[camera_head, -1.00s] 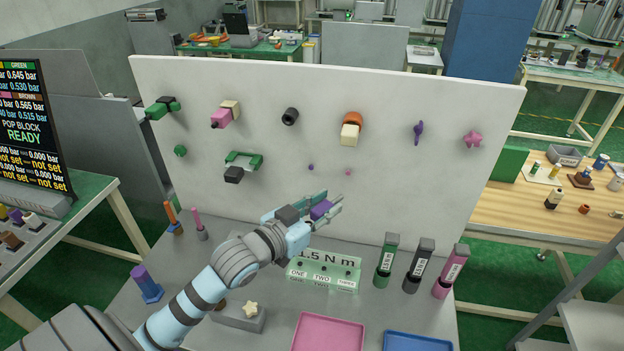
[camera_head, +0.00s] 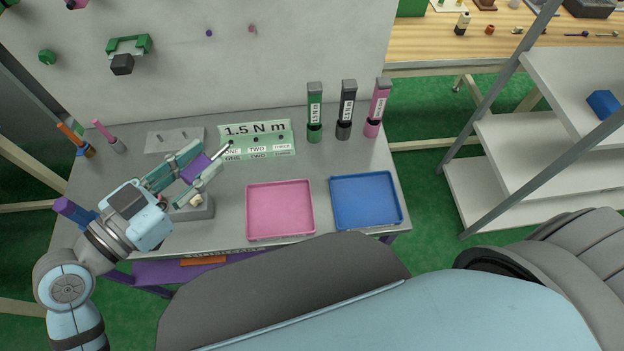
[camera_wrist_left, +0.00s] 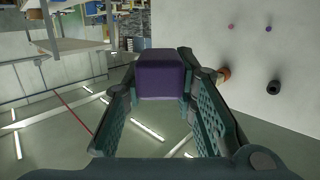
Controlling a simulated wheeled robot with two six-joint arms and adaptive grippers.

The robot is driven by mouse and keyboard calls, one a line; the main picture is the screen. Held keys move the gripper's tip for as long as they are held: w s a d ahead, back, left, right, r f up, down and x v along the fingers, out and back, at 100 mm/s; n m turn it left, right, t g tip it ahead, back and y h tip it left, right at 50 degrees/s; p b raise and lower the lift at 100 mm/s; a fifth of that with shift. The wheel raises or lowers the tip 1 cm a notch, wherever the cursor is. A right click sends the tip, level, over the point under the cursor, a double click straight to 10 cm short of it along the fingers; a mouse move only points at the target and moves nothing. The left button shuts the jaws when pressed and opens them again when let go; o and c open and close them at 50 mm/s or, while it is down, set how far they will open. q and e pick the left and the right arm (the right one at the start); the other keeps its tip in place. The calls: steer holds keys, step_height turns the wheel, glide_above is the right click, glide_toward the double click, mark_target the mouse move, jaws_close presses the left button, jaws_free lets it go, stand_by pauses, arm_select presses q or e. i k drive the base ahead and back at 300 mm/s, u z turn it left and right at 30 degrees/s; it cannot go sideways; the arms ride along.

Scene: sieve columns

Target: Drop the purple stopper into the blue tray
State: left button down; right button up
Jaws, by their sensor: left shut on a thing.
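The purple stopper (camera_head: 197,168) is a block with a thin pale pin sticking out to the upper right. My left gripper (camera_head: 190,170) is shut on it and holds it over the left part of the grey bench. The left wrist view shows the stopper (camera_wrist_left: 160,76) between both finger pads. The blue tray (camera_head: 367,201) lies flat on the bench at the right front and looks empty. The gripper is well to the left of it. My right gripper is not in view.
An empty pink tray (camera_head: 279,210) lies between my left gripper and the blue tray. A green block (camera_head: 257,140) marked 1.5 N m stands behind. Three upright labelled tools, green (camera_head: 314,115), black (camera_head: 346,112) and pink (camera_head: 378,108), stand behind the trays.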

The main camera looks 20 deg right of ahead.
mark_target(356, 193)
steer(key=u, duration=1.45)
steer(key=k, duration=1.55)
steer(key=z, duration=2.5)
